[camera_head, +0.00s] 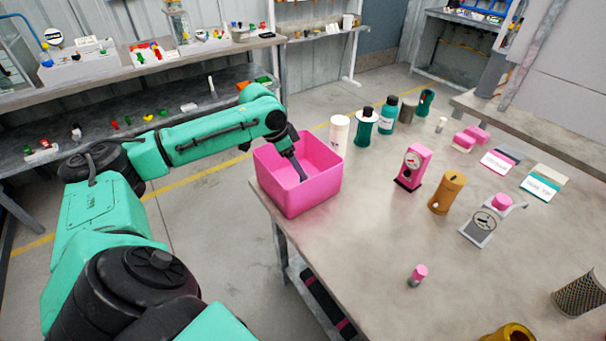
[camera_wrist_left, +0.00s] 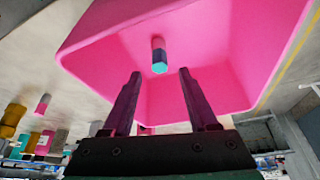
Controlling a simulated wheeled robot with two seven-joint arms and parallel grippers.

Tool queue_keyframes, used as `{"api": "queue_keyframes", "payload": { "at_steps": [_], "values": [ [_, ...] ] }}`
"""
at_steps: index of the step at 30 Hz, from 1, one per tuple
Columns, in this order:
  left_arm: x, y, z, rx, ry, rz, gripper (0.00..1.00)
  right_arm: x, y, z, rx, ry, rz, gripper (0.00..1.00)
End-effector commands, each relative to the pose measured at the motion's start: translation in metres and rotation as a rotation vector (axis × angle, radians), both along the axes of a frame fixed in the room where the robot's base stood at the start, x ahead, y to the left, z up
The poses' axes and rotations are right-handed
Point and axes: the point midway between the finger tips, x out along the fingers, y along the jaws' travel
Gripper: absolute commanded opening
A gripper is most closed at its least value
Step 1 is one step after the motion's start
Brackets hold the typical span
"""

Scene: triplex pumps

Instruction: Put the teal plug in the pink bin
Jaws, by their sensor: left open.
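The pink bin (camera_head: 287,195) stands at the left edge of the table, and it fills most of the left wrist view (camera_wrist_left: 225,60). A small plug with a teal end (camera_wrist_left: 159,66) and a pinkish, dark-banded body is inside the bin in the left wrist view, beyond my fingertips and apart from them. The bin wall hides it in the head view. My left gripper (camera_head: 297,166) reaches down into the bin opening. In the left wrist view its fingers (camera_wrist_left: 158,75) are spread with nothing between them. My right gripper is not in view.
A pink-topped plug (camera_head: 418,275) stands on the front of the table. A pink gauge device (camera_head: 412,167), a brass cylinder (camera_head: 446,192) and a grey stand (camera_head: 485,225) are right of the bin. Bottles (camera_head: 365,127) and a white cylinder (camera_head: 339,134) stand behind it. The table's near middle is mostly clear.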

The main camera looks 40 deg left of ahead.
Motion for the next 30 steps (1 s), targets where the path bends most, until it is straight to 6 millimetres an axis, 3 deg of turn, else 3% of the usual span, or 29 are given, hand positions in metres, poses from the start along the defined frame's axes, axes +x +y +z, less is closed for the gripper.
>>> {"api": "queue_keyframes", "payload": {
  "at_steps": [3, 9, 30],
  "values": [
    [-0.01, 0.008, 0.031, 0.004, -0.003, 0.001, 0.59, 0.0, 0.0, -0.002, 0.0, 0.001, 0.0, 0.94],
    [-0.022, 0.013, 0.062, 0.001, -0.002, -0.001, 0.59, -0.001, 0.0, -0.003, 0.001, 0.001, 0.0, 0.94],
    [-0.023, 0.014, 0.065, 0.0, 0.0, -0.001, 0.59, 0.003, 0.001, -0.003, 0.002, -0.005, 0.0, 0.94]
  ]
}}
